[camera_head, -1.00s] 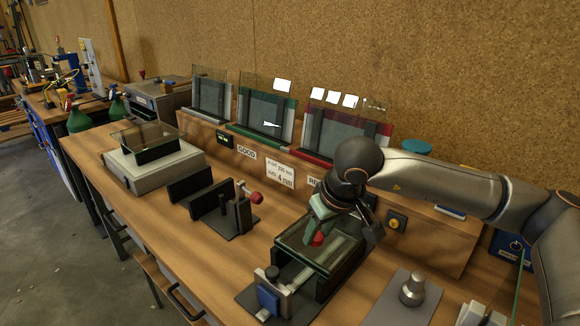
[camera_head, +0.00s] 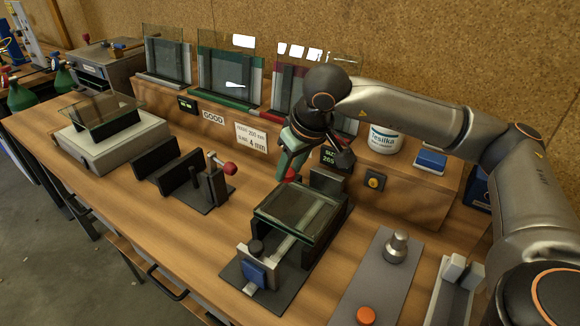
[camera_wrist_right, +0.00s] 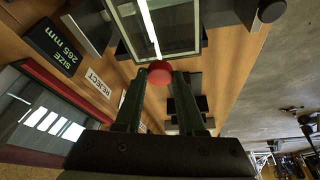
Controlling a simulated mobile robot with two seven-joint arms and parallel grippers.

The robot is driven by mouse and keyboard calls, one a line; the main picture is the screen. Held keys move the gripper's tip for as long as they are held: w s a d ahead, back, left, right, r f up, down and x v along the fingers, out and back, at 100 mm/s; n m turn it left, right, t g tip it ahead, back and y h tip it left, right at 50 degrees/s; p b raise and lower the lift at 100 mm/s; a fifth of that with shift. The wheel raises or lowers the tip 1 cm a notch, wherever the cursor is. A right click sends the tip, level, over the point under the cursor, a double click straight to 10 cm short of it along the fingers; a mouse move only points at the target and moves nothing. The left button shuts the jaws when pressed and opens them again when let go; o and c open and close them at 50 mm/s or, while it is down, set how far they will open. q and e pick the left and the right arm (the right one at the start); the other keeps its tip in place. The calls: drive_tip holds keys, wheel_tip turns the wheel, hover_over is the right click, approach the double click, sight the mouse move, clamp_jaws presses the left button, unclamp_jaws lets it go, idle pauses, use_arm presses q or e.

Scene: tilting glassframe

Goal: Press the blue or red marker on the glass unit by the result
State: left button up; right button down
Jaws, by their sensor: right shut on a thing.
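My right gripper (camera_head: 290,158) is shut on a red marker (camera_head: 292,175), whose rounded red end shows between the green fingers in the right wrist view (camera_wrist_right: 158,72). The glass unit (camera_head: 300,212) lies flat on the dark measuring jig (camera_head: 232,285), below and in front of the gripper. The red marker is apart from the glass, above its back edge. I see no coloured mark on the glass. The size display (camera_wrist_right: 55,45) reads 265 mm; the arm partly covers it in the head view. No left gripper shows.
A sign (camera_head: 252,137) gives 200 mm and 4 mm. A green rack (camera_head: 218,97) stands above the GOOD label (camera_head: 213,117). A REJECT label (camera_wrist_right: 98,82) is near the red rack (camera_wrist_right: 45,115). A grey plate (camera_head: 372,285) holds a metal knob and an orange knob.

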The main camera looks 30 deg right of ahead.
sight(292, 180)
wheel_tip(292, 180, down, 4)
drive_tip(key=b, duration=0.3)
drive_tip(key=shift+f+b, duration=0.25)
drive_tip(key=shift+b, duration=0.05)
drive_tip(key=shift+f+b, duration=0.35)
drive_tip(key=shift+f, duration=0.35)
drive_tip(key=shift+f+b, duration=0.15)
drive_tip(key=shift+b, duration=0.2)
drive_tip(key=c, duration=0.5)
unclamp_jaws()
drive_tip(key=shift+o, duration=0.3)
use_arm(q)
drive_tip(key=shift+h, duration=0.3)
drive_tip(key=f, duration=0.1)
drive_tip(key=d+f, duration=0.1)
drive_tip(key=w+f, duration=0.1)
drive_tip(key=f, duration=0.1)
drive_tip(key=shift+d+f, duration=0.1)
drive_tip(key=shift+d, duration=0.15)
drive_tip(key=shift+s, duration=0.1)
